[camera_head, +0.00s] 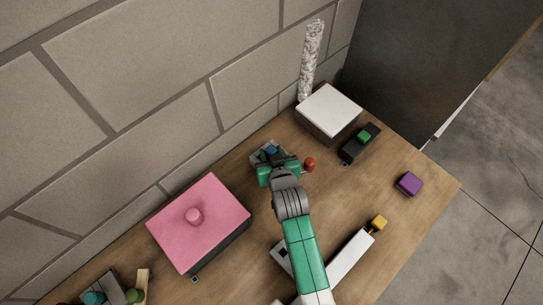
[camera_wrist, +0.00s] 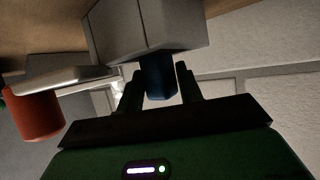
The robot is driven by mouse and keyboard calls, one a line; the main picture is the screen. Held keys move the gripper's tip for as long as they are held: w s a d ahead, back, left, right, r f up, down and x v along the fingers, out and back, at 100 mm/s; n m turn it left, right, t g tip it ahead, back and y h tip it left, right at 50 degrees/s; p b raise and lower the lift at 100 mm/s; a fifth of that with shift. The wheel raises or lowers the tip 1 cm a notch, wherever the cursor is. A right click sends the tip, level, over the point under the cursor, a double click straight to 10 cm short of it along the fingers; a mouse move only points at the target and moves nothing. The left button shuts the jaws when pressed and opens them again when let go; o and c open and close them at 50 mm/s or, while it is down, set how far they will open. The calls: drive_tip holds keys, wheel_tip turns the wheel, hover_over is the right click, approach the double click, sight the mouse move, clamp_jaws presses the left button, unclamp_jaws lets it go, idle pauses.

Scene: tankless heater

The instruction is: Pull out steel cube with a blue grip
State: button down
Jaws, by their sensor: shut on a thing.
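The steel cube (camera_wrist: 112,35) fills the upper middle of the wrist view, with its blue grip (camera_wrist: 158,78) sticking out toward me. My gripper (camera_wrist: 160,84) has one finger on each side of the blue grip and is shut on it. In the head view my gripper (camera_head: 277,170) is at the middle of the wooden top, and a bit of blue (camera_head: 271,149) shows just beyond it. My gripper and wrist hide most of the cube there. I cannot tell how far the cube sits in its housing.
A red knob (camera_head: 309,164) is close on the right; it also shows in the wrist view (camera_wrist: 32,115). A pink-topped box (camera_head: 222,222) stands left. A white-topped box (camera_head: 331,108), a dark block with green (camera_head: 360,143) and a purple cube (camera_head: 409,183) stand right. The wall is behind.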

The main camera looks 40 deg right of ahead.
drive_tip(key=shift+r+p, duration=1.05)
drive_tip(key=shift+r, duration=0.1)
drive_tip(key=shift+r+p, duration=3.6)
drive_tip(key=shift+r, duration=0.3)
